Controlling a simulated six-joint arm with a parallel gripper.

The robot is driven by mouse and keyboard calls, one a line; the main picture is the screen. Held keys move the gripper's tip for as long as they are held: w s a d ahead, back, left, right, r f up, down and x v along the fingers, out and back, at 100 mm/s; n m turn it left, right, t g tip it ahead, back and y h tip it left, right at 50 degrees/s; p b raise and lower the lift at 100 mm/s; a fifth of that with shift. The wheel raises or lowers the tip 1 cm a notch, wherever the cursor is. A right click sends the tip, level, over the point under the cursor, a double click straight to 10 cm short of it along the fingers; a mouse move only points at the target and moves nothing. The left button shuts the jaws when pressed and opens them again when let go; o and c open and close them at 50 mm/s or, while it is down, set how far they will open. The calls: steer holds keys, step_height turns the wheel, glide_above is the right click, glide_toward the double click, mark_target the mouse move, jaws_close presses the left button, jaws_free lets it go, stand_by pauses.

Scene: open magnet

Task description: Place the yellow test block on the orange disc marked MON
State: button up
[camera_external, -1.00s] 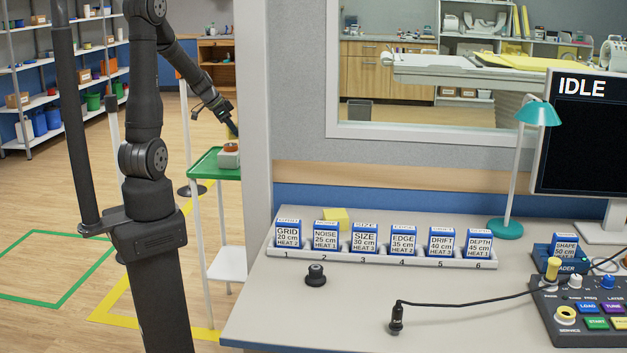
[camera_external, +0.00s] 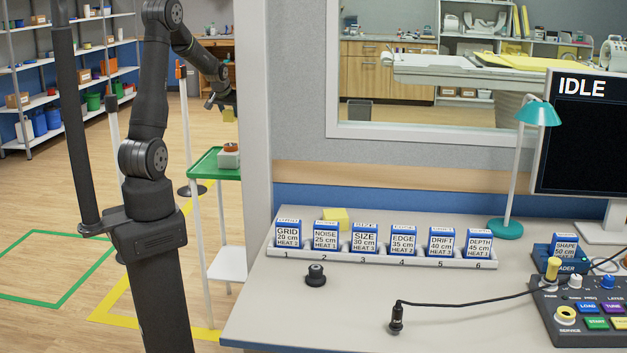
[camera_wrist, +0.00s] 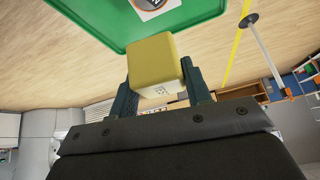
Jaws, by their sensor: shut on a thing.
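My gripper (camera_wrist: 157,78) is shut on a yellow block (camera_wrist: 152,60), which sits between the two fingers in the wrist view. In the external view the small yellow block (camera_external: 229,115) hangs below my gripper (camera_external: 226,104). It is in the air above the orange disc (camera_external: 231,146), with a visible gap. The disc tops a pale box on the green tray table (camera_external: 207,163). The wrist view shows the green tray (camera_wrist: 105,20) and part of a white piece with a dark round shape on it, cut off at the top edge. I cannot read any MON marking.
A wall edge (camera_external: 254,120) stands just right of the tray table. The desk holds a rack (camera_external: 375,254) of labelled cartridges, another yellow block (camera_external: 338,216) behind them, a black knob (camera_external: 316,275), a lamp (camera_external: 505,226) and a console. Shelves stand far left.

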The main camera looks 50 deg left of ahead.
steer(key=shift+w+a+r+n, duration=0.1)
steer(key=shift+a+n, duration=0.2)
steer(key=shift+a, duration=0.3)
steer(key=shift+a+f, duration=0.1)
steer(key=shift+f, duration=0.25)
glide_toward(231, 144)
steer(key=w+a+f, duration=0.1)
steer(key=w+f, duration=0.1)
steer(key=w+a+f, duration=0.1)
steer(key=a+f, duration=0.1)
steer(key=shift+w+a, duration=0.1)
steer(key=shift+w, duration=0.3)
steer(key=o, duration=1)
steer(key=shift+f, duration=0.1)
steer(key=shift+o, duration=0.2)
steer(key=v, duration=1.2)
steer(key=shift+w, duration=0.2)
